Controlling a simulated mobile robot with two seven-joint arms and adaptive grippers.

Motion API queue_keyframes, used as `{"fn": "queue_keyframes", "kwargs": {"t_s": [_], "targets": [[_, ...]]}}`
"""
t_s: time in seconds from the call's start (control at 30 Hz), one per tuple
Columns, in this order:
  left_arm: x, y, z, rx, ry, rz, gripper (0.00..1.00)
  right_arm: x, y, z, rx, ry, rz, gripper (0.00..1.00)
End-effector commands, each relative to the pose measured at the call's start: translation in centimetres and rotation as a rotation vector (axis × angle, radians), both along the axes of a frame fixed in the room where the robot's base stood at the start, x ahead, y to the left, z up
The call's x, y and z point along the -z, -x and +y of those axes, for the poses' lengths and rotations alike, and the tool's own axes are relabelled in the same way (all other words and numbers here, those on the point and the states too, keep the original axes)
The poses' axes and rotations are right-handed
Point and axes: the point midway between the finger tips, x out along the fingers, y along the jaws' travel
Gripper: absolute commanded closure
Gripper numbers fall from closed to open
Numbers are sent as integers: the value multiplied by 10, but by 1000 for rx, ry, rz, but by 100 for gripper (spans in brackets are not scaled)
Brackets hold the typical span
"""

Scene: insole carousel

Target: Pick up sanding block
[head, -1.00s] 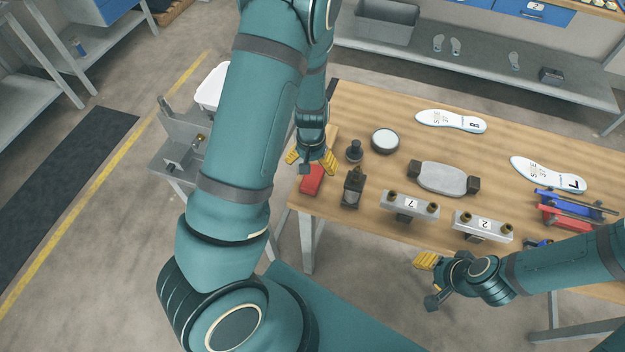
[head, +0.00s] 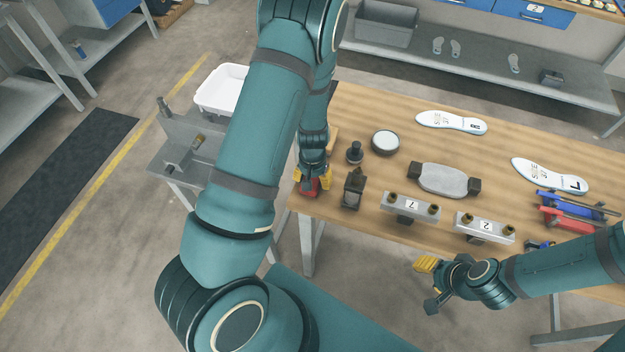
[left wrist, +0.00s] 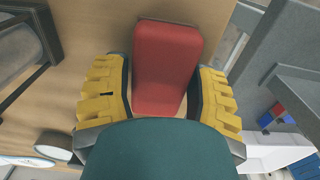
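The sanding block is a red block (head: 309,188) at the left front corner of the wooden table, partly hidden by my left gripper in the head view. My left gripper (head: 313,181) is over the block with its yellow fingers on either side. In the left wrist view the red block (left wrist: 166,60) lies between the two spread fingers (left wrist: 160,100), with a small gap visible at the right finger. Contact at the left finger is unclear. My right gripper (head: 425,280) is in front of the table, away from the block, its finger opening not clear.
A black lantern-like item (head: 353,190), a dark knob-shaped item (head: 355,152) and a round tin (head: 385,141) stand right of the block. Farther right are a grey block with dark ends (head: 443,180) and numbered fixtures (head: 411,207). A white bin (head: 222,90) is left of the table.

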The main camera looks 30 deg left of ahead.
Motion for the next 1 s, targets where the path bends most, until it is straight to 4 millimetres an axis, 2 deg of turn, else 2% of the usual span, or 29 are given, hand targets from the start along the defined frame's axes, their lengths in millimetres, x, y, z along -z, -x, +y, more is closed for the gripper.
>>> {"fn": "queue_keyframes", "kwargs": {"t_s": [0.03, 0.1, 0.37, 0.47, 0.57, 0.8, 1.0], "targets": [[0, 0, 0, 0, 0, 0, 65, 0, 0, 0, 0, 0, 0, 53], [0, 0, 0, 0, 0, 0, 86, 0, 0, 0, 0, 0, 0, 53], [-1, 0, 0, 0, 0, 0, 86, 0, 0, 0, 0, 0, 0, 53], [-7, -1, 0, 0, 0, -2, 86, -1, 0, 0, 0, 0, 0, 53], [-22, -1, 0, 2, 1, -2, 86, -4, 0, 0, 0, -1, 0, 53], [-69, -1, -1, 1, 0, -3, 86, -13, 0, -1, 0, -2, 0, 53], [-95, -1, 0, 1, 0, -2, 86, -18, 1, -1, -1, -3, 0, 53]]}}
